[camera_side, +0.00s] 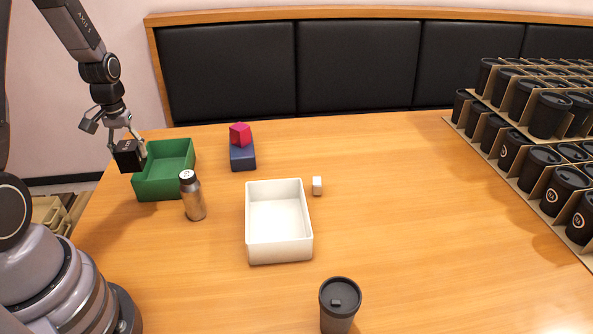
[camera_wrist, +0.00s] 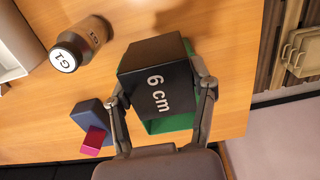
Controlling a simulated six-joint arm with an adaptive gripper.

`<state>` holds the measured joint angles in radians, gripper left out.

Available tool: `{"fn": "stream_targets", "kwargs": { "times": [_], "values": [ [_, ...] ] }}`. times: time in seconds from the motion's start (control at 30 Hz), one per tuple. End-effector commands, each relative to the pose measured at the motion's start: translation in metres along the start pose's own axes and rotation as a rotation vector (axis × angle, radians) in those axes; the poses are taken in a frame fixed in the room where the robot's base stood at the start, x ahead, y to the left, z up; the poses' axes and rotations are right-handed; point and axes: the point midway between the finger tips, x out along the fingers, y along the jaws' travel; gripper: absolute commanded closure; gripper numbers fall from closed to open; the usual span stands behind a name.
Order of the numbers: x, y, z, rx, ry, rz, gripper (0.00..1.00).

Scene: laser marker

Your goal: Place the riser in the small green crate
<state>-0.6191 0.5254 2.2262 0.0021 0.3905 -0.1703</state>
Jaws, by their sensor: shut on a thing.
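The riser is a black block marked "6 cm" in the wrist view (camera_wrist: 155,75). In the side view the riser (camera_side: 128,155) hangs at the left end of the green crate. My gripper (camera_side: 127,143) is shut on the riser, with one finger on either side of it. The small green crate (camera_side: 165,190) stands on the table at the left. In the wrist view the riser hides most of the crate (camera_wrist: 170,124), with green showing around its edges. I cannot tell how high the riser is above the crate rim.
A blue block (camera_side: 243,158) bears a pink block (camera_side: 240,134). Racked cups (camera_side: 540,160) fill the far right.

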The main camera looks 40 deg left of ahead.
Motion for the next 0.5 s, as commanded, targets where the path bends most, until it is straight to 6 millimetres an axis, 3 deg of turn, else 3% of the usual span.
{"fn": "stream_targets", "kwargs": {
  "times": [0.17, 0.5],
  "values": [
    [0.014, 0.002, -0.008, 0.001, 0.001, 0.000, 0.84],
    [0.050, 0.015, -0.087, 0.002, 0.003, 0.001, 0.84]
  ]
}}
